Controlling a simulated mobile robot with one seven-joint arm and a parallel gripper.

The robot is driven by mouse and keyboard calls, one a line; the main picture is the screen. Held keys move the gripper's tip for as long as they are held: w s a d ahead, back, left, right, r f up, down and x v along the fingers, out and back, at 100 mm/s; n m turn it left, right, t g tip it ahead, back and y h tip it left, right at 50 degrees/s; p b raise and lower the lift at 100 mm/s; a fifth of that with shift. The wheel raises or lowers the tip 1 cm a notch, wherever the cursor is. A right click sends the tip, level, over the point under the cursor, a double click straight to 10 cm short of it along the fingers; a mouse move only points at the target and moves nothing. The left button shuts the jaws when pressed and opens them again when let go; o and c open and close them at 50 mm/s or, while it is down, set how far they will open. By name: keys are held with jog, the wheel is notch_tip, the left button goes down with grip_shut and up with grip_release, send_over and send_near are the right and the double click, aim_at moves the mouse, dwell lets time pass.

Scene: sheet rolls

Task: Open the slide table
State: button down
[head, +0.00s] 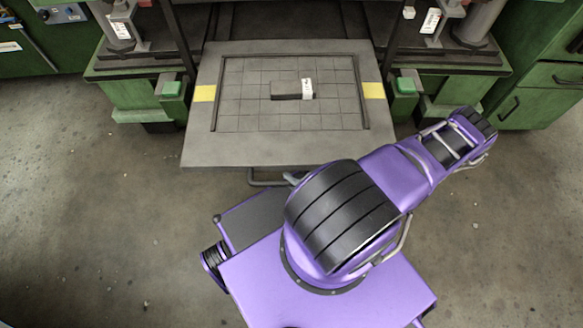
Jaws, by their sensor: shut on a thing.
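The slide table (228,150) is a flat grey plate with a grid of grooves, two dark side rails and yellow marks at its left and right edges. It juts out from the dark machine toward me. A grey bar handle (265,183) sits below its front edge. The handle's left part shows; its right part runs behind my purple arm. My arm reaches up and right from my base, and its end is hidden from this view. I cannot see my gripper or whether it touches the handle.
A dark block with a white label (307,88) lies on the table's middle. Green machine supports (140,93) stand at the left, with another (432,100) at the right. A green cabinet (535,105) stands at the far right. The concrete floor (85,190) is clear on the left.

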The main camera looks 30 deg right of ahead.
jog(key=shift+s+a, duration=0.45)
jog(key=shift+s, duration=0.3)
jog(key=shift+s+a, duration=0.4)
jog(key=shift+s, duration=0.3)
jog(key=c, duration=0.7)
grip_release()
jog(key=shift+c, duration=0.2)
jog(key=v, duration=1.7)
jog(key=shift+s, duration=0.2)
jog(key=shift+r, duration=0.1)
jog(key=shift+d, duration=0.1)
